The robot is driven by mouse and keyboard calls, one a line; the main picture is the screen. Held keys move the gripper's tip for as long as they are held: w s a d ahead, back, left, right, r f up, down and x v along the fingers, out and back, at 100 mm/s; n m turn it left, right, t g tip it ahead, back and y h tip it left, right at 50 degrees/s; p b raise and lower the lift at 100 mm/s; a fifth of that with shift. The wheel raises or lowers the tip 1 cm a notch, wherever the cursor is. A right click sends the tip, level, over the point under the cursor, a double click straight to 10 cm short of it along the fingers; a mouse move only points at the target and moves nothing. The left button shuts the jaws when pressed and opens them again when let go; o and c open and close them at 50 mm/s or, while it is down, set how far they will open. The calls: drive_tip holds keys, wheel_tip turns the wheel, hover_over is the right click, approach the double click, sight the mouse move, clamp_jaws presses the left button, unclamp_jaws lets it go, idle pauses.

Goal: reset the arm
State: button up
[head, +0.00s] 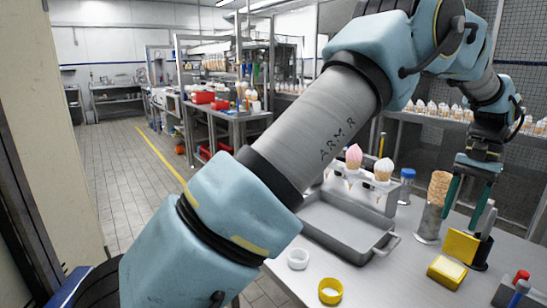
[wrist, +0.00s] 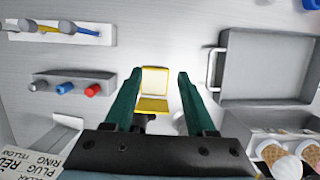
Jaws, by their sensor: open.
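My arm crosses the head view from lower left to upper right. My gripper (head: 468,204) hangs at the right above the table (head: 405,282), its two green fingers apart and pointing down. It also shows in the wrist view (wrist: 159,88), open, with nothing held between the fingers. Beyond the fingertips in the wrist view lies a yellow case with a pale face (wrist: 154,82). In the head view a yellow block (head: 447,271) and an upright yellow panel (head: 460,246) stand on the table below the gripper.
A grey metal tray (head: 345,228) lies left of the gripper, with a cone holder and ice-cream cones (head: 354,157) behind it. A waffle cone (head: 438,188) stands in a metal cylinder beside the gripper. A white ring (head: 298,259) and yellow ring (head: 331,291) lie near the front edge.

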drive_tip(key=w+a+n+h, duration=0.1)
drive_tip(key=w+a+n, duration=0.1)
drive_tip(key=w+a, duration=0.5)
drive_tip(key=w+a+n, duration=0.1)
drive_tip(key=w+a, duration=0.1)
drive_tip(key=a, duration=0.8)
drive_tip(key=w+a+n+h, duration=0.1)
drive_tip(key=w+a+n, duration=0.1)
drive_tip(key=w+a, duration=0.5)
drive_tip(key=s+a+f+n+t, duration=0.1)
drive_tip(key=s+a, duration=0.2)
drive_tip(key=a, duration=0.5)
drive_tip(key=s+a+f+n+t, duration=0.1)
drive_tip(key=s+a, duration=0.3)
drive_tip(key=a, duration=0.5)
drive_tip(key=s+a+f+n+t, duration=0.1)
drive_tip(key=s+a+n, duration=0.2)
drive_tip(key=a, duration=0.6)
drive_tip(key=shift+s+f+h, duration=0.4)
drive_tip(key=shift+s, duration=0.2)
